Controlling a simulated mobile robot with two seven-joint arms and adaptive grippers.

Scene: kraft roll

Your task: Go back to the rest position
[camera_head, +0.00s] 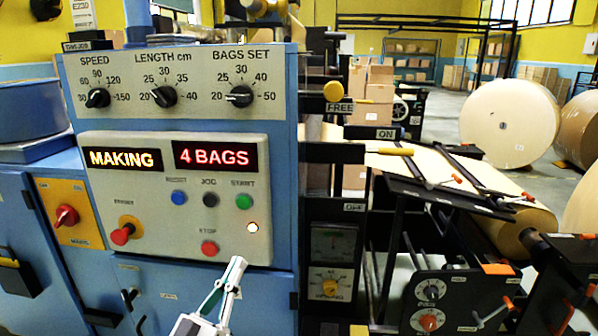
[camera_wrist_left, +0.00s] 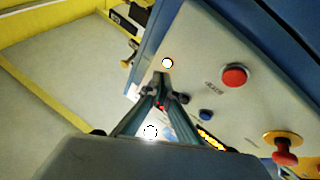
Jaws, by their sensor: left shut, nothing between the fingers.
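My left gripper (camera_head: 239,263) is in front of the lower right part of the control panel (camera_head: 150,215), below the lit white lamp (camera_head: 252,227) and right of the red stop button (camera_head: 209,248). Its fingers are together with nothing between them. In the left wrist view the shut fingertips (camera_wrist_left: 162,77) point at the panel near the white lamp (camera_wrist_left: 167,62), with the red stop button (camera_wrist_left: 235,75) to the right. I cannot tell how far they are from the panel. The displays read "MAKING" (camera_head: 121,159) and "4 BAGS" (camera_head: 214,156). My right gripper is not in view.
The panel also has a green button (camera_head: 244,201), a blue button (camera_head: 178,197) and a red emergency knob (camera_head: 122,234). A red switch (camera_head: 66,217) is at left. A dial box (camera_head: 430,295) and levers stand at lower right. Paper rolls (camera_head: 510,122) are behind.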

